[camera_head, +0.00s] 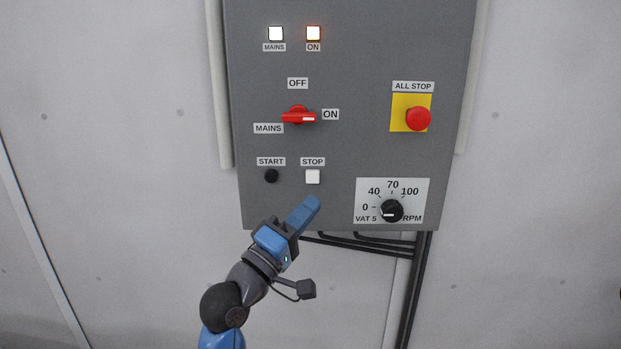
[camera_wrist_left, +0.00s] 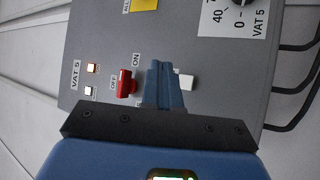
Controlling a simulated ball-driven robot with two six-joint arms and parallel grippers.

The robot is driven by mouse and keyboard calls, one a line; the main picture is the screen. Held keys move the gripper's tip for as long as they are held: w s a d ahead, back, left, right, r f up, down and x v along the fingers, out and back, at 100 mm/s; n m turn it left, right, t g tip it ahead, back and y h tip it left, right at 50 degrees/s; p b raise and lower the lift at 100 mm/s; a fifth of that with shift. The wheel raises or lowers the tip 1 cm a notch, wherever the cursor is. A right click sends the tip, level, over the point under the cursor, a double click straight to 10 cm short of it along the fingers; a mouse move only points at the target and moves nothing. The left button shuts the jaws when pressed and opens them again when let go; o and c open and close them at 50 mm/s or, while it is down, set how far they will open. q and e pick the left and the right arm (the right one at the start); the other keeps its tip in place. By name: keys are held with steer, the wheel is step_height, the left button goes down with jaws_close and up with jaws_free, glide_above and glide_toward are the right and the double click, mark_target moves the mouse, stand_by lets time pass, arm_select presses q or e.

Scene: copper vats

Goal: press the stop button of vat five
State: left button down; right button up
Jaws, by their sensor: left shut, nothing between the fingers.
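The wrist view shows the shut fingers (camera_wrist_left: 162,68) between the red switch and the white button. The panel carries VAT 5 labels. My right gripper is not in view.
The black start button (camera_head: 271,176) sits left of stop. The red mains switch (camera_head: 298,116) is above, with its handle towards ON. A red all-stop button (camera_head: 418,118) and the speed knob (camera_head: 392,210) are to the right. Both lamps (camera_head: 313,33) are lit. Dark cables (camera_head: 413,290) run below.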

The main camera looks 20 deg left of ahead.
arm_select(q)
steer(key=shift+w+d, duration=0.1)
steer(key=shift+w, duration=0.05)
steer(key=b, duration=0.3)
glide_toward(319, 174)
steer(key=shift+w+d+r, duration=0.65)
steer(key=shift+w+d, duration=0.1)
steer(key=shift+w, duration=0.1)
steer(key=shift+w+d+r, duration=0.6)
steer(key=shift+w+d, duration=0.1)
steer(key=shift+w, duration=0.15)
steer(key=shift+w, duration=0.15)
stand_by(0.8)
steer(key=shift+w+a, duration=0.1)
steer(key=shift+w, duration=0.15)
steer(key=shift+w+a, duration=0.15)
steer(key=shift+w, duration=0.35)
stand_by(0.9)
steer(key=shift+s+r, duration=0.1)
steer(key=shift+s, duration=0.1)
steer(key=shift+s+d, duration=0.25)
steer(key=shift+s, duration=0.45)
